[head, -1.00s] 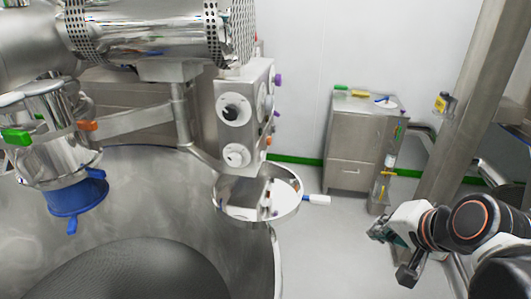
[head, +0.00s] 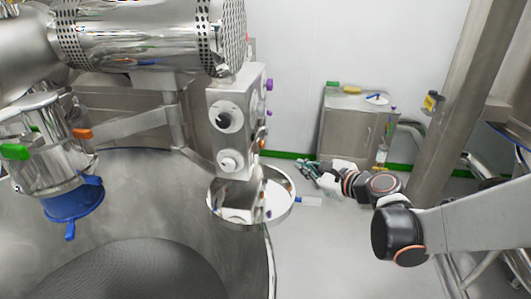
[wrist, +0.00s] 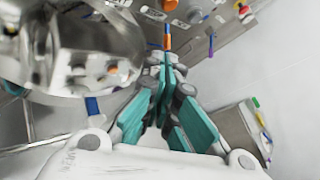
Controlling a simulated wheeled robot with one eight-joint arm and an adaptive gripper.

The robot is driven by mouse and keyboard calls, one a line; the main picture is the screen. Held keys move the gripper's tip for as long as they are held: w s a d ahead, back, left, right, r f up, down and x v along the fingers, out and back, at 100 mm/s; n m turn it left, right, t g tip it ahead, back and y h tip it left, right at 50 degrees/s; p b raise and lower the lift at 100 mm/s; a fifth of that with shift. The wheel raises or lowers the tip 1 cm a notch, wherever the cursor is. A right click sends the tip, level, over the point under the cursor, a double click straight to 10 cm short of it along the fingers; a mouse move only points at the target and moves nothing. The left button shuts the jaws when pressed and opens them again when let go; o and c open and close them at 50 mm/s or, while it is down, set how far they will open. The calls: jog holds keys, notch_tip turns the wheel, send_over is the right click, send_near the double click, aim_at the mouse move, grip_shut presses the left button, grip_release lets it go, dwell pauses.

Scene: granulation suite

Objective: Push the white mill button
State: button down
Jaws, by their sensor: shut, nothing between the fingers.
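The steel control box (head: 237,100) of the mill stands upright at the centre of the head view. On its front face, a white round button (head: 229,161) sits low, below a white dial with a black centre (head: 228,116). In the head view my gripper (head: 308,172) is to the right of the box and apart from it. In the wrist view the teal fingers of my gripper (wrist: 168,70) are shut and empty, pointing toward the box face at the top. Several coloured controls show there, but I cannot tell which one is the white button.
A large steel bowl (head: 150,180) fills the lower left. A steel cabinet (head: 345,135) stands behind, against the wall. A steel column (head: 458,110) rises at right.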

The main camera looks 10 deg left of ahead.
aim_at(256, 160)
jog(key=shift+w+a, duration=0.1)
dwell(0.3)
jog(key=shift+s+a, duration=0.15)
jog(key=shift+a, duration=2.05)
jog(key=shift+s+a, duration=0.15)
jog(key=shift+a, duration=2.05)
jog(key=shift+a, duration=0.15)
jog(key=shift+a, duration=0.25)
